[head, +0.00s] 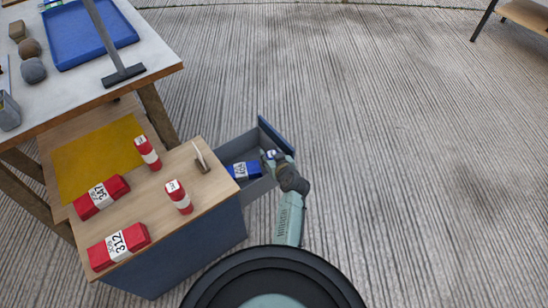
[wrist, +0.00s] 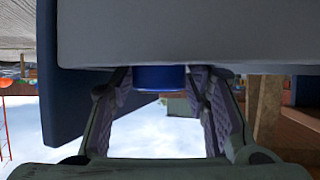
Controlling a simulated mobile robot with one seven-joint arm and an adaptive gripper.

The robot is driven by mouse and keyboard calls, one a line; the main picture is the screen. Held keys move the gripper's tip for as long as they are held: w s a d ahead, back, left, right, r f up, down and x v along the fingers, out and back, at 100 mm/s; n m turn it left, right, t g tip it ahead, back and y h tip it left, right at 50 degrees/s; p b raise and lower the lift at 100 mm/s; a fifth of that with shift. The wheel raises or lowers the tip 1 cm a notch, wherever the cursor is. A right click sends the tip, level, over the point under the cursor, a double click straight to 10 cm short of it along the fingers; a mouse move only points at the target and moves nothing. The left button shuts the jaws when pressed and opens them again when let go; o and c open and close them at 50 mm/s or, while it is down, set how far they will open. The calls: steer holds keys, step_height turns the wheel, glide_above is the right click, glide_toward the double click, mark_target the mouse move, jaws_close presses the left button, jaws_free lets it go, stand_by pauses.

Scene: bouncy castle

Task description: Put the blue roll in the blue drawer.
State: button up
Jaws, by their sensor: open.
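The blue drawer (head: 233,152) is pulled out of the cabinet, with a grey inside and a dark blue front panel (head: 277,134). My gripper (head: 268,160) is at the drawer's right end, near that panel. A small blue and white thing, apparently the blue roll (head: 271,154), shows at its fingers. In the wrist view a blue round-sided piece (wrist: 160,77) sits between the open fingers (wrist: 160,95), partly hidden by a grey wall (wrist: 190,35). I cannot tell whether it rests on the drawer floor. A blue labelled pack (head: 244,170) lies inside the drawer.
The cabinet top (head: 160,200) holds two red packs (head: 118,246), two red and white rolls (head: 178,196) and a small hammer-like tool (head: 201,160). A workbench (head: 60,100) with a blue tray (head: 88,35) stands at upper left. The floor (head: 420,160) to the right is clear.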

steer(key=v, duration=1.2)
steer(key=shift+b, duration=0.3)
steer(key=shift+r, duration=0.1)
